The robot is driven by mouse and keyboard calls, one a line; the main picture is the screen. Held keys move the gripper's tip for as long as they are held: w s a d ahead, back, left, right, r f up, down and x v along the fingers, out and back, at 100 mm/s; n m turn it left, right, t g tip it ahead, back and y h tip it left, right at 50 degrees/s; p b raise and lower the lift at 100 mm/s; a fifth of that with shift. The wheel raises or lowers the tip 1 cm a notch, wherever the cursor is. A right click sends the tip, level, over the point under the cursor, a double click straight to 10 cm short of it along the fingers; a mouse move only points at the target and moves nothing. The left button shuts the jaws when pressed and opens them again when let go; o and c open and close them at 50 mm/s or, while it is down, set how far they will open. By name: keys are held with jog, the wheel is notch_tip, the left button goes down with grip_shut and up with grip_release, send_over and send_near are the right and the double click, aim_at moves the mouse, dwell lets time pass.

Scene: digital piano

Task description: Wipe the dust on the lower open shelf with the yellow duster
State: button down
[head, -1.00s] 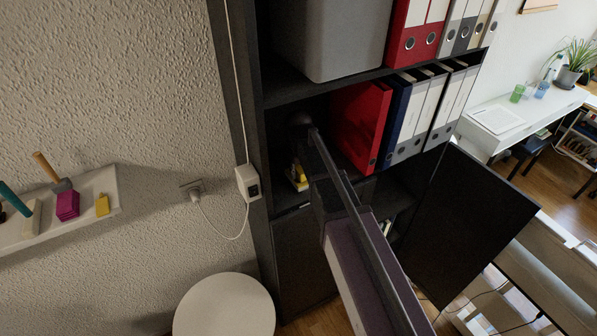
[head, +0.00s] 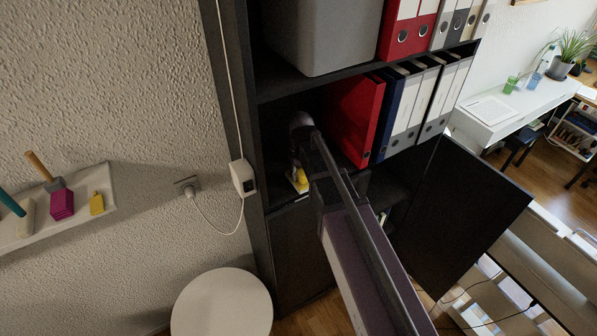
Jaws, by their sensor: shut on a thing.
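The lower open shelf (head: 276,193) of the dark cabinet is the bay with binders on its right side. My gripper (head: 298,177) is inside its left part, low over the shelf board and largely hidden by my own arm. It is shut on the yellow duster (head: 301,185), of which only a small yellow part shows near the shelf's front edge. I cannot tell whether the duster touches the board. No dust can be made out in the dark bay.
A red binder (head: 356,118) and several blue and white binders (head: 410,112) stand right of my gripper. A grey box (head: 323,35) sits on the shelf above. An open cabinet door (head: 465,220) juts out at right. A round white table (head: 222,305) stands below.

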aim_at(306, 186)
jog(key=shift+s+d+f, duration=0.1)
jog(key=shift+s+d, duration=0.45)
jog(key=shift+s, duration=0.35)
jog(key=shift+s+d+f, duration=0.1)
jog(key=shift+s+d, duration=0.45)
jog(key=shift+s, duration=0.3)
jog(key=shift+r, duration=0.1)
jog(key=shift+w+a, duration=0.55)
jog(key=shift+w, duration=0.3)
jog(key=shift+w+a, duration=0.55)
jog(key=shift+w, duration=0.3)
jog(key=shift+w+a, duration=0.6)
jog(key=shift+w, duration=0.3)
jog(key=shift+w+a, duration=0.55)
jog(key=shift+w, duration=0.3)
jog(key=shift+r+p, duration=2.95)
jog(key=shift+r, duration=0.05)
